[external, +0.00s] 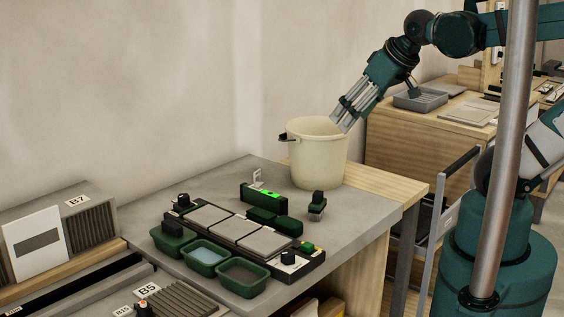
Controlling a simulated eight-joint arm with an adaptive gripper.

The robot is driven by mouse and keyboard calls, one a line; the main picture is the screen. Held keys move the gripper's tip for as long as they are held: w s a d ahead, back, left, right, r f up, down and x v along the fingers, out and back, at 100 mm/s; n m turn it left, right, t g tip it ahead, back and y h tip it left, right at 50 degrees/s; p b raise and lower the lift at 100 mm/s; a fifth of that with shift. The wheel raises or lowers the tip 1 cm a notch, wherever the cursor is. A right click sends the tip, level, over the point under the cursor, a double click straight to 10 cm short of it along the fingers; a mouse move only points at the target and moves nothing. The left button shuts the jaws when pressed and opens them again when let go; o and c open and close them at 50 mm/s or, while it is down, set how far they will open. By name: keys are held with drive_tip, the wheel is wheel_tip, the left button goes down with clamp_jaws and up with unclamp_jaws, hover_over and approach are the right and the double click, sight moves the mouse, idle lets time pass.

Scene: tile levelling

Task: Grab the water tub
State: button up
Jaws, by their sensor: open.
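A small green tub with pale blue water-like contents (206,256) sits at the front of the grey worktop, in a row of three green tubs. My gripper (342,120) is open and points down and left at the right rim of a large cream bucket (317,160). The fingertips overlap the bucket's rim in the picture; I cannot tell whether they touch it. My gripper is well above and to the right of the blue-filled tub, and apart from it.
A green tub with brownish contents (243,277) stands right of the water tub, another green tub (172,241) left of it. Behind them is a black frame with grey tiles (237,228). A green level (264,196) and a dark-handled tool (317,204) stand nearer the bucket.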

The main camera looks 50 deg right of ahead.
drive_tip(key=shift+a, duration=0.1)
idle(0.3)
drive_tip(key=w+a+f+g+p, duration=0.1)
drive_tip(key=w+a, duration=0.3)
drive_tip(key=a, duration=0.3)
drive_tip(key=w+a+f+g+y+p, duration=0.1)
drive_tip(key=w+a+g, duration=0.15)
drive_tip(key=a, duration=0.45)
drive_tip(key=w+a+f+g+p, duration=0.1)
drive_tip(key=w+a, duration=0.3)
drive_tip(key=a, duration=0.3)
drive_tip(key=a+f+g+p, duration=0.1)
drive_tip(key=a+f, duration=0.3)
drive_tip(key=a, duration=0.3)
drive_tip(key=s+a+f+p, duration=0.1)
drive_tip(key=a+f, duration=0.4)
drive_tip(key=a, duration=0.3)
drive_tip(key=a+f+g+h, duration=0.1)
drive_tip(key=a+f, duration=0.3)
drive_tip(key=a, duration=0.3)
drive_tip(key=shift+s+a+f+g+p, duration=0.15)
drive_tip(key=shift+g+p, duration=0.2)
drive_tip(key=shift+p, duration=0.05)
drive_tip(key=shift+f, duration=1.3)
